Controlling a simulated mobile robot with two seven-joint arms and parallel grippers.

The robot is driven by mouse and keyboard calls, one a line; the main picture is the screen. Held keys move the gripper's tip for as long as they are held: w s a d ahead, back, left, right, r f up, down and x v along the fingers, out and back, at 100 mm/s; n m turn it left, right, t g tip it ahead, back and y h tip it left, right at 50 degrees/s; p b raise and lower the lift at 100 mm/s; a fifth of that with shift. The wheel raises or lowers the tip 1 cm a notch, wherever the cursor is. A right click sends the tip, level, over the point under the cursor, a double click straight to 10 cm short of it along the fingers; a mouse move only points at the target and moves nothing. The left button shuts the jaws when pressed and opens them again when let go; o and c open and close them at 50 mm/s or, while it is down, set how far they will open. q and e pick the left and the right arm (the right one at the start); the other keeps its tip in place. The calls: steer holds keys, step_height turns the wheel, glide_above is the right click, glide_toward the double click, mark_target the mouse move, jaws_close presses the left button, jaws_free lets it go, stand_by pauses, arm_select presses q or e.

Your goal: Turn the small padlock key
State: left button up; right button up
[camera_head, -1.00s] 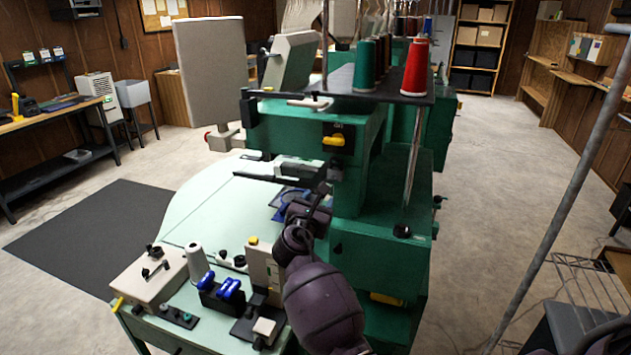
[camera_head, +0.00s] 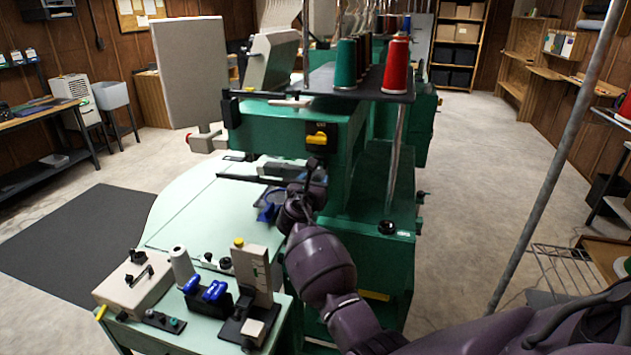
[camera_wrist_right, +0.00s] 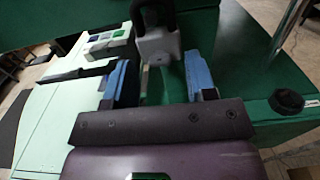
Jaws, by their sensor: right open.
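In the right wrist view a small pale grey padlock body (camera_wrist_right: 158,47) with a thick dark shackle (camera_wrist_right: 153,12) hangs in front of the green machine. A tiny dark spot shows on its lower front, and I cannot make out a key. My right gripper (camera_wrist_right: 160,75) is open, its two blue finger pads on either side of and just short of the padlock, touching nothing I can see. In the head view my right gripper (camera_head: 308,190) is at the machine's front, below the yellow-and-black switch (camera_head: 317,138), and hides detail there. My left gripper is not in view.
The green embroidery machine (camera_head: 370,230) stands close behind the gripper, with thread cones (camera_head: 395,65) on top. A pale green table (camera_head: 180,225) holds several small devices, including a grey box (camera_head: 139,282). A slanted metal pole (camera_head: 560,160) stands at right. The floor between is clear.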

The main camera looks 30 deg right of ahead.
steer(key=shift+w+d, duration=0.35)
steer(key=shift+d, duration=0.05)
steer(key=c, duration=0.9)
